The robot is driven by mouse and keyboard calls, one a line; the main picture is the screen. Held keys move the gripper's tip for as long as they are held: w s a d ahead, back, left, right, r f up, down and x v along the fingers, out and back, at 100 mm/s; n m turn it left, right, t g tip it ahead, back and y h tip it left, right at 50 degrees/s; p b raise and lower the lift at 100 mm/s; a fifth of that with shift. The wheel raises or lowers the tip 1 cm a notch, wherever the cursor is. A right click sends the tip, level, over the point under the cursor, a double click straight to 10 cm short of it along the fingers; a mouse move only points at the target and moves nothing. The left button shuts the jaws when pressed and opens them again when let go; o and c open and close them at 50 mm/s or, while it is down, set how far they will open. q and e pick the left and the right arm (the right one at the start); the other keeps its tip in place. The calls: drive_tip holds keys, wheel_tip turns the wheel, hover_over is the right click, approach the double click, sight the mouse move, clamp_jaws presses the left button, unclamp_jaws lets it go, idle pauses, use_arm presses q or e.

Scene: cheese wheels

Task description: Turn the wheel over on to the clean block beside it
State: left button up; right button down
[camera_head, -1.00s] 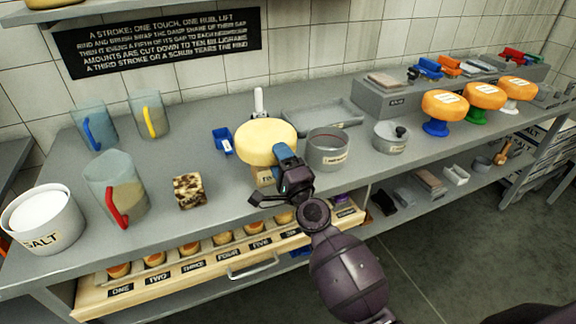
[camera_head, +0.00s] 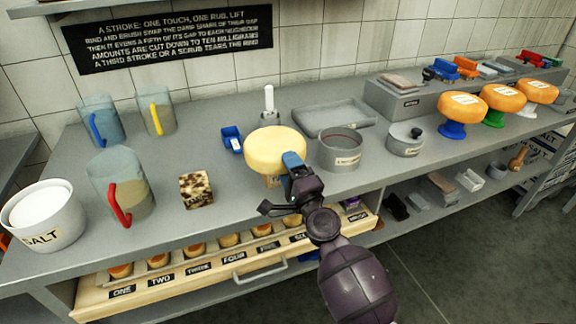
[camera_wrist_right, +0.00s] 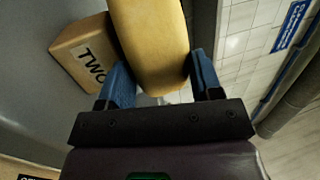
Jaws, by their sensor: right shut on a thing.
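The pale yellow cheese wheel (camera_head: 275,148) is in my right gripper (camera_head: 294,165) near the middle of the bench, lying about flat. In the right wrist view the gripper's blue fingers (camera_wrist_right: 160,78) are on both sides of the wheel (camera_wrist_right: 150,40). A plain wooden block (camera_head: 272,182) stands below the wheel, mostly hidden by it; in the right wrist view this block (camera_wrist_right: 78,52) reads TWO. I cannot tell whether the wheel touches it. A block with dark mottled stains (camera_head: 195,190) stands apart to the left. My left gripper is not in view.
A steel pot (camera_head: 340,152) stands close right of the wheel. A small blue box (camera_head: 232,139) and an upright white handle (camera_head: 268,100) are behind it. Jugs stand at left, with a salt tub (camera_head: 42,215). An open drawer (camera_head: 215,268) juts out below the bench.

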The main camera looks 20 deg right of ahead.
drive_tip(key=shift+f, duration=0.1)
drive_tip(key=shift+f+b, duration=0.2)
drive_tip(key=shift+b, duration=0.15)
idle(0.9)
